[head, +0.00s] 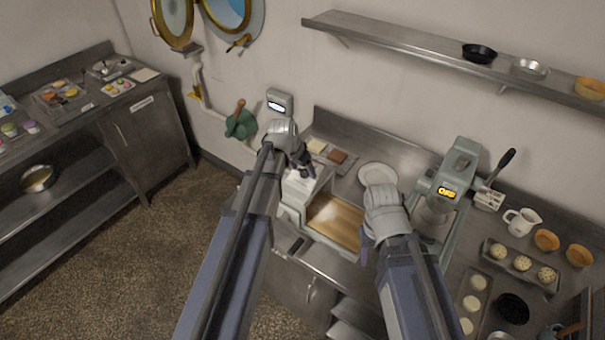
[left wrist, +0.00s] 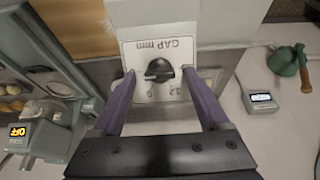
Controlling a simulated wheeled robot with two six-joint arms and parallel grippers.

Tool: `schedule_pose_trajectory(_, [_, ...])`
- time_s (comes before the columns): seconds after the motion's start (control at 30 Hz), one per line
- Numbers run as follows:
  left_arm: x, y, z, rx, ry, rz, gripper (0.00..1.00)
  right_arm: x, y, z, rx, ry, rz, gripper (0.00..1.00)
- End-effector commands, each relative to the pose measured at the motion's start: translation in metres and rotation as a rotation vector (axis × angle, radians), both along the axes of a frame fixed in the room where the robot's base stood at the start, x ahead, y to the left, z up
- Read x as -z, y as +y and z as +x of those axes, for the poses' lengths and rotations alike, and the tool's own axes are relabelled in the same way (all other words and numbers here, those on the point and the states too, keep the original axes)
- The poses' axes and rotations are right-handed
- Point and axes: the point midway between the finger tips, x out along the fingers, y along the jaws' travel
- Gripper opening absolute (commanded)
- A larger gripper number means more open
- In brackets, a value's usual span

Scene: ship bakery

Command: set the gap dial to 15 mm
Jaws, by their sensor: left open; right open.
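The gap dial is a black knob (left wrist: 159,70) on a white plate (left wrist: 134,50) lettered "GAP mm", which appears upside down in the left wrist view. A few scale figures show around the knob, but its setting is too small to read surely. My left gripper (left wrist: 158,78) is open, with one finger on each side of the knob and a gap between them and it. In the head view my left gripper (head: 306,168) is over the left end of the pale machine (head: 292,214) and hides the dial. My right gripper (head: 367,240) is open at the machine's right side.
The machine has a wooden bed (head: 335,218). A grey-green device (head: 445,190) reading "OFF" stands to the right, near a white plate (head: 378,174). The floor at left is clear.

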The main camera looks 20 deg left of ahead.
Motion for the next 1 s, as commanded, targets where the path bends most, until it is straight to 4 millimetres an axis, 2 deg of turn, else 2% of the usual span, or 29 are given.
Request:
schedule_pose_trajectory(0.2, [-0.0005, -0.0001, 0.0000, 0.000, 0.000, 0.000, 0.78, -0.0005, 0.0001, 0.0000, 0.000, 0.000, 0.000, 0.50])
schedule_pose_trajectory(0.9, [-0.0005, 0.0001, -0.0002, 0.000, 0.000, 0.000, 0.00, -0.0004, 0.0000, -0.0001, 0.000, 0.000, 0.000, 0.50])
schedule_pose_trajectory(1.0, [-0.0005, 0.0001, -0.0002, 0.000, 0.000, 0.000, 0.00, -0.0004, 0.0000, -0.0001, 0.000, 0.000, 0.000, 0.50])
